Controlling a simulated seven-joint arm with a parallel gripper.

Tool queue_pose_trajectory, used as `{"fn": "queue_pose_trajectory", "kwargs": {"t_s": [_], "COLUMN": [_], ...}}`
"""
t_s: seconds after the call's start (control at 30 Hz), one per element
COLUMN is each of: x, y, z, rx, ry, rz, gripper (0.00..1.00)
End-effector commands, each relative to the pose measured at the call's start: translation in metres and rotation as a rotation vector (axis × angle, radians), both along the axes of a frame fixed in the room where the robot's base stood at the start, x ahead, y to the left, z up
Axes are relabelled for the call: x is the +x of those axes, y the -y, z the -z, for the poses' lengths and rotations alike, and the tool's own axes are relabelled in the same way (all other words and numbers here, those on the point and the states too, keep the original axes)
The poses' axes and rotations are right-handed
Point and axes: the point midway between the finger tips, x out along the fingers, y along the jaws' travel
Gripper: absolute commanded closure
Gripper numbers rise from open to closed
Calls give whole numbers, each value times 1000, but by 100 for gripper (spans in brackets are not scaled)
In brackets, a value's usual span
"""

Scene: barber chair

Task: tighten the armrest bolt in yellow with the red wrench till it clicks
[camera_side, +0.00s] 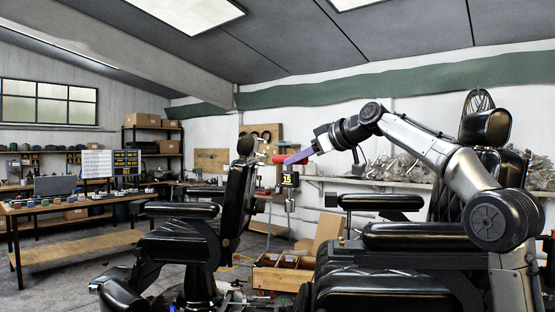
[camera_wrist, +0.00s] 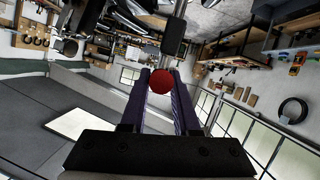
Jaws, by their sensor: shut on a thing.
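My gripper (camera_side: 287,159) is raised high, with its purple fingers pointing left near the backrest of a black barber chair (camera_side: 185,245). It is shut on the red wrench (camera_side: 277,159), whose red end shows just past the fingertips. In the wrist view the red wrench (camera_wrist: 161,82) appears as a round red end between the fingertips of my gripper (camera_wrist: 161,80); the rest of it is hidden or unclear. A small yellow piece (camera_side: 341,240) stands at the front of the near chair's armrest (camera_side: 415,236). I cannot tell whether it is the bolt. The wrench is well apart from it.
A dark display reading 15 (camera_side: 289,180) sits just below the fingertips, above a grey upright part (camera_side: 290,201). The near black chair (camera_side: 380,285) fills the lower right. A wooden box (camera_side: 283,272) lies on the floor between chairs. A workbench (camera_side: 75,205) stands left.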

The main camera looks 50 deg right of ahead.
Motion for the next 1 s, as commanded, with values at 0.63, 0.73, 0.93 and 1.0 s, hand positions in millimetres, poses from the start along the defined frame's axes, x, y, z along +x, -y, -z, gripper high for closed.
{"fn": "queue_pose_trajectory", "kwargs": {"t_s": [0.63, 0.73, 0.93, 1.0], "x": [-49, -56, -59, -59], "y": [163, 173, 177, 176], "z": [-7, -8, 2, 7], "rx": [-5, -5, -2, -2], "ry": [8, 8, 7, 7], "rz": [-6, -9, -15, -15], "gripper": [100, 100, 100, 100]}}
